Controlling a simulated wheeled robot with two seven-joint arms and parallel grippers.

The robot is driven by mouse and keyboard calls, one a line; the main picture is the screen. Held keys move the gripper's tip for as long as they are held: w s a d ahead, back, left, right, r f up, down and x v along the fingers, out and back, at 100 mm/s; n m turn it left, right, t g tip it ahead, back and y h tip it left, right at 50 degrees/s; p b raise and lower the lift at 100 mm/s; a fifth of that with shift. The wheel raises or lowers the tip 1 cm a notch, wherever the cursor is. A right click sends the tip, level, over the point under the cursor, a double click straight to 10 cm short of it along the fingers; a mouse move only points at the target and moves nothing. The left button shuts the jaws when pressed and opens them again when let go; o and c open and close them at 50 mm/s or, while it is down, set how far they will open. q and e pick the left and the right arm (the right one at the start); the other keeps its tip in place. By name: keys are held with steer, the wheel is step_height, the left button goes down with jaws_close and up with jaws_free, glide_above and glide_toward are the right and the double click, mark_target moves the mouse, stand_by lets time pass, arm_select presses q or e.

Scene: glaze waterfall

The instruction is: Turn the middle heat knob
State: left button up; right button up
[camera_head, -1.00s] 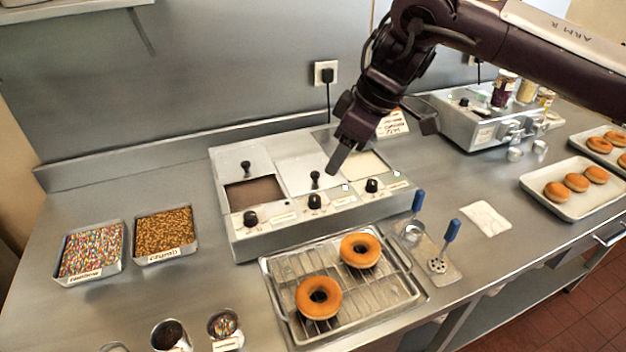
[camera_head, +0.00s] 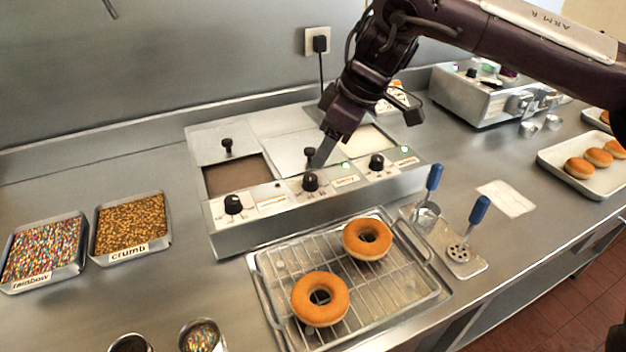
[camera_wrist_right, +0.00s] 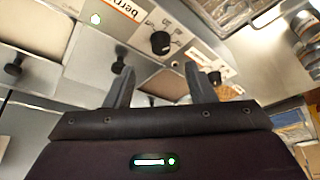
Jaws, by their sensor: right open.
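The middle heat knob (camera_head: 310,182) is a black dial on the sloped front panel of the three-well glaze warmer (camera_head: 222,241), beside a label. It also shows in the wrist view (camera_wrist_right: 160,42), ahead of the fingertips. My right gripper (camera_head: 322,160) points down just above and behind the middle knob; in the head view a finger comes close to it. In the wrist view the right gripper (camera_wrist_right: 156,85) has its two fingers apart with nothing between them. Whether a finger touches the knob cannot be told. My left gripper is not in view.
The left knob (camera_head: 233,204) and right knob (camera_head: 376,162) flank the middle one. Lid handles (camera_head: 227,147) stand up behind the panel. A wire rack (camera_head: 385,290) with two donuts sits in front. Sprinkle trays (camera_head: 84,262) lie left, blue-handled tools (camera_head: 434,178) right.

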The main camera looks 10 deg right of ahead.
mark_target(311, 177)
steer(key=shift+a+f, duration=0.15)
steer(key=shift+f, duration=0.25)
steer(key=x, duration=0.6)
steer(key=shift+p, duration=0.4)
steer(key=shift+w+a+f, duration=0.1)
steer(key=shift+a+f, duration=0.05)
steer(key=shift+f, duration=0.05)
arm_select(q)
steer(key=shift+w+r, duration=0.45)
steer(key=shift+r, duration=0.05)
arm_select(e)
steer(key=c, duration=1)
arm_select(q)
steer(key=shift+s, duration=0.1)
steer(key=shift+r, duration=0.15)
